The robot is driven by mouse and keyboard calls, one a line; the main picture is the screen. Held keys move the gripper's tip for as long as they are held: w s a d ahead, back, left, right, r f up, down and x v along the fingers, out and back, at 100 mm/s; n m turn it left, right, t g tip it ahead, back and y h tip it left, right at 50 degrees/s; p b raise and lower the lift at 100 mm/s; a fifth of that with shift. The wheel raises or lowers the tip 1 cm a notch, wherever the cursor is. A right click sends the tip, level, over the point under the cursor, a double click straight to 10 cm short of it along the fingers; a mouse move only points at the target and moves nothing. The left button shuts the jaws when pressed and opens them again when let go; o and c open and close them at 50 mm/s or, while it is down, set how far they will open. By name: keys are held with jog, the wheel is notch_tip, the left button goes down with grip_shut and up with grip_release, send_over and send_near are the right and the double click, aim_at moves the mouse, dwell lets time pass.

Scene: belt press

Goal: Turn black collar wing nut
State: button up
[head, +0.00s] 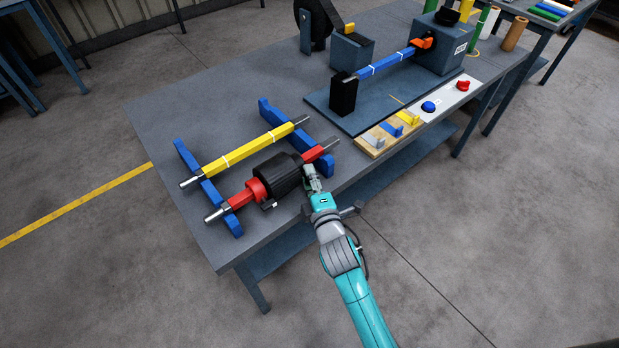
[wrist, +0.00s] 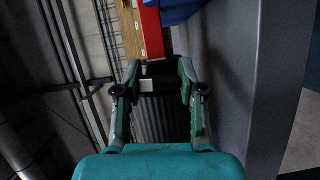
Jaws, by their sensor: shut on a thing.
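A red bar (head: 318,152) lies across the blue stands at the table's front edge and carries a thick black roll (head: 278,177). A red collar (head: 257,189) sits at the roll's left end, with a small dark wing nut (head: 269,206) below it. My gripper (head: 311,174) is at the roll's right end, at the black collar. In the wrist view, my gripper (wrist: 158,76) has its fingertips either side of the dark collar area (wrist: 160,86), shut on the black collar wing nut, which the fingers mostly hide. A small pale patch (wrist: 147,70) shows between them.
A yellow bar (head: 245,150) lies parallel behind the red one on the blue stands (head: 206,185).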

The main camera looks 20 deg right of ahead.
jog(key=o, duration=1.2)
jog(key=s, duration=1.2)
jog(key=shift+a+r, duration=0.3)
jog(key=shift+a, duration=0.1)
